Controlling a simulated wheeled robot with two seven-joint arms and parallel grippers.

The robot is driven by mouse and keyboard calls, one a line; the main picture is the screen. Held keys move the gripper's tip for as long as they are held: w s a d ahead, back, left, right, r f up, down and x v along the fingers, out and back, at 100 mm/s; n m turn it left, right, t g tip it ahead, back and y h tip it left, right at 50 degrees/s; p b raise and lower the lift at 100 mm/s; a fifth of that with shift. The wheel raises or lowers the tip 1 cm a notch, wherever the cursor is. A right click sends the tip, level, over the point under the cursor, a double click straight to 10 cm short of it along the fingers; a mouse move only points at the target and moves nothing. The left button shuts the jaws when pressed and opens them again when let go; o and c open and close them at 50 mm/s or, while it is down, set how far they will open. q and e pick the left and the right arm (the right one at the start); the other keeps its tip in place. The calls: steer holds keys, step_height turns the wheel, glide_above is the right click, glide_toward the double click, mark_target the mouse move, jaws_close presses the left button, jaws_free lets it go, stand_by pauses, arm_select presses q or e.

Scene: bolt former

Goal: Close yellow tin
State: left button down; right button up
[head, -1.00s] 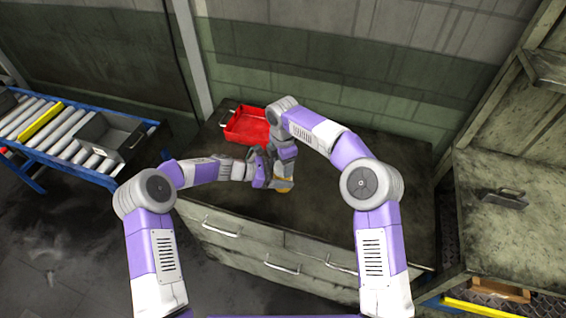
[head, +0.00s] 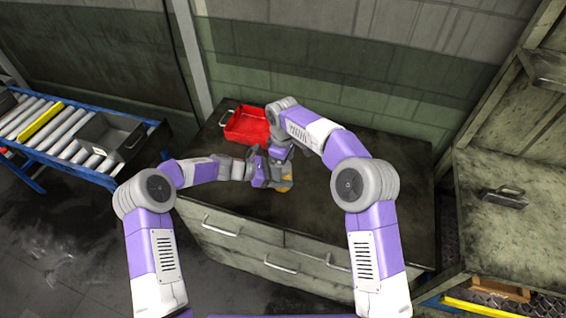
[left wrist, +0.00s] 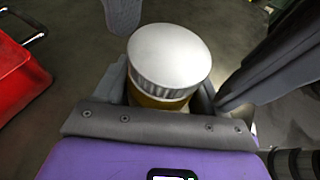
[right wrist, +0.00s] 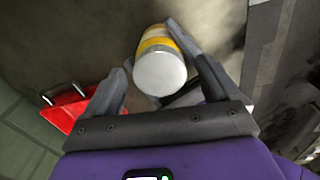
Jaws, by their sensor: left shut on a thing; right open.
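The yellow tin (head: 285,190) shows as a small yellow patch among the grippers over the cabinet top. In the left wrist view the tin (left wrist: 158,101) has a pale ribbed lid (left wrist: 169,52) on top. My left gripper (left wrist: 165,98) is shut around the tin's yellow body, below the lid. In the right wrist view the tin (right wrist: 156,42) points its white lid (right wrist: 160,74) toward my right gripper (right wrist: 158,62). That gripper is open, with one finger on either side of the lid end. I cannot tell whether the fingers touch it or how tightly the lid sits.
A red tray (head: 247,126) stands at the back left of the cabinet top (head: 390,215). The right part of the top is clear. A roller conveyor with a grey bin (head: 108,139) is at the left. A bench with a grey object (head: 505,198) is at the right.

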step_height(320, 180, up, 12)
stand_by(0.6)
arm_select(q)
jaws_free()
steer(key=v, duration=0.7)
steer(key=shift+s+a+p, duration=0.15)
steer(key=shift+a+p, duration=0.05)
steer(key=shift+p, duration=0.15)
arm_select(e)
steer(key=shift+r, duration=0.3)
